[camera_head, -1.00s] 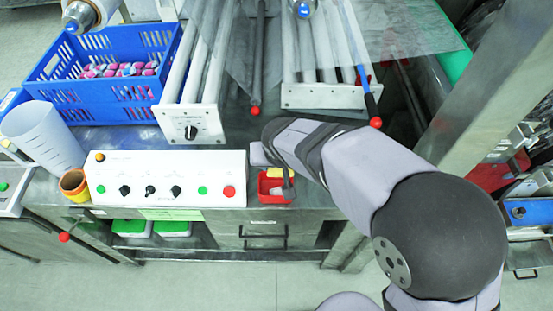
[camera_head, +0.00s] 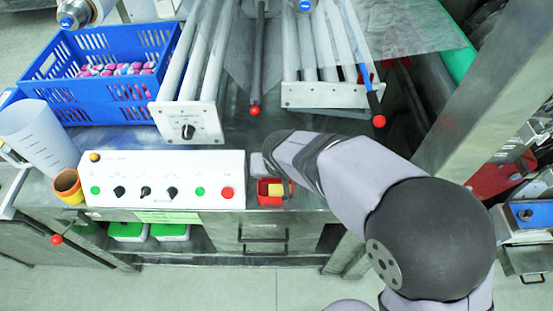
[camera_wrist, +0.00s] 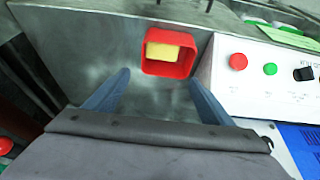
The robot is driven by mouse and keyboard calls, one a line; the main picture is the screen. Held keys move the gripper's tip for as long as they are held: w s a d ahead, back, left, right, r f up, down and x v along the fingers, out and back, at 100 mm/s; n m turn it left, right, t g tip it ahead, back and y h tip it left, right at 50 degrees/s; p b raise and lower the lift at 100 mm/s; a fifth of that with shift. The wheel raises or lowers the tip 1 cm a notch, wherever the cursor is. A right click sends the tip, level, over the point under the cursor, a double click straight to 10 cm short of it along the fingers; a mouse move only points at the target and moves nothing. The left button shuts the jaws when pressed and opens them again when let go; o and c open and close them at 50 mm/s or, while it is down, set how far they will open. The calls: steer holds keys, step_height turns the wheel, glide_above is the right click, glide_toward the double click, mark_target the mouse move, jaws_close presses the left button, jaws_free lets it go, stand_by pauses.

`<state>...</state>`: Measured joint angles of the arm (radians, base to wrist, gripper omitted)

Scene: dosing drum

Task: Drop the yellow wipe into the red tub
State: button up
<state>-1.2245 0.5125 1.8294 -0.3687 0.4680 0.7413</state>
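The red tub (camera_head: 264,190) stands on the steel top, right of the white control panel. In the wrist view, the tub (camera_wrist: 164,69) lies ahead of my gripper. The yellow wipe (camera_wrist: 171,49) lies inside the tub's rim, with red walls around it. The wipe also shows in the head view (camera_head: 276,189), partly beside my gripper. My gripper (camera_wrist: 160,78) is open, its two fingers wide apart with nothing between them. The fingertips are near the tub, and the wipe is beyond them. In the head view my wrist hides part of the surface by the tub.
The white control panel (camera_head: 160,170) with buttons and knobs stands close left of the tub. An orange cup (camera_head: 68,187), a white measuring jug (camera_head: 38,135) and a blue crate (camera_head: 105,105) are further left. A roller frame (camera_head: 188,124) and red-tipped lever (camera_head: 379,121) stand behind.

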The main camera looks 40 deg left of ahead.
steer(key=shift+r, duration=0.15)
steer(key=b+v, duration=0.2)
steer(key=v, duration=0.5)
stand_by(0.3)
stand_by(0.5)
